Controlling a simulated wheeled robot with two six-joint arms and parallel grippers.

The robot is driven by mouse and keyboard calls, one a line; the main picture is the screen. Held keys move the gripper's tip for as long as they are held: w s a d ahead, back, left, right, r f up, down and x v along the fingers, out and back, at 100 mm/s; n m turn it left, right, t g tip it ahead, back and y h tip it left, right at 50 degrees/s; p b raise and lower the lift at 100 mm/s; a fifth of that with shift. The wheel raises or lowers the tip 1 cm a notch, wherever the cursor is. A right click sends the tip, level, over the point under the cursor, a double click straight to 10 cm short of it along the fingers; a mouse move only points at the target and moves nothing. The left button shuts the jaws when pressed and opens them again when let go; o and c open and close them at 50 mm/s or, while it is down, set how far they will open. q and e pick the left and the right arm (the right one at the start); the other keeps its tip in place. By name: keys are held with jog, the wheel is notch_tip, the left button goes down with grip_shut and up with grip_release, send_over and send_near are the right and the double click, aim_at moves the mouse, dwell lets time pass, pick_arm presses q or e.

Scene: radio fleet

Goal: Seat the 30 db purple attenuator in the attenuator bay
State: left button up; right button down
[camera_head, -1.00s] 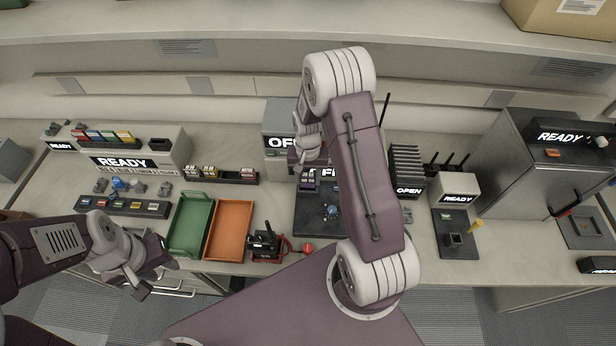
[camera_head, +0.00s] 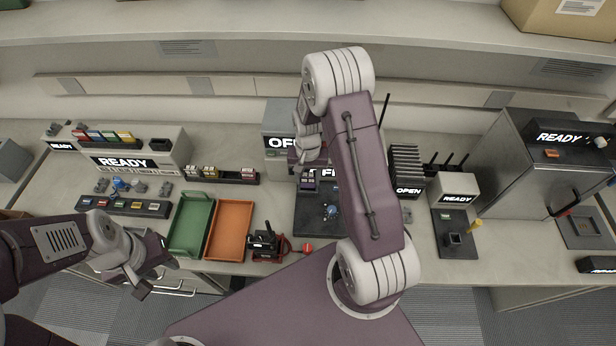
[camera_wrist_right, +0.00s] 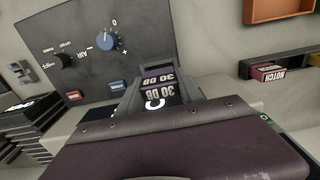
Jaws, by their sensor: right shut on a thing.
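The purple attenuator (camera_wrist_right: 158,82) shows in the right wrist view with "30 DB" on two faces. My right gripper (camera_wrist_right: 160,95) is shut on it, with grey fingers on either side. In the head view the attenuator (camera_head: 309,181) is a small dark block below the right gripper (camera_head: 307,165), at the dark unit with a lit display. The bay is hidden behind the gripper and arm, so I cannot tell how far in the attenuator sits. My left gripper (camera_head: 152,276) is open and empty at the front left, off the bench edge.
A dark panel with a blue knob (camera_wrist_right: 105,40) stands close by the right gripper. A green tray (camera_head: 191,226) and an orange tray (camera_head: 229,230) lie to the left. A rack of coloured blocks (camera_head: 219,174) stands behind them. A red-and-black device (camera_head: 268,246) is at the front edge.

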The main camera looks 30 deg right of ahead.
aim_at(308, 175)
jog(key=shift+f+b, duration=1)
jog(key=shift+f, duration=0.45)
jog(key=c, duration=0.7)
grip_release()
jog(key=shift+r, duration=0.1)
notch_tip(308, 175, up, 9)
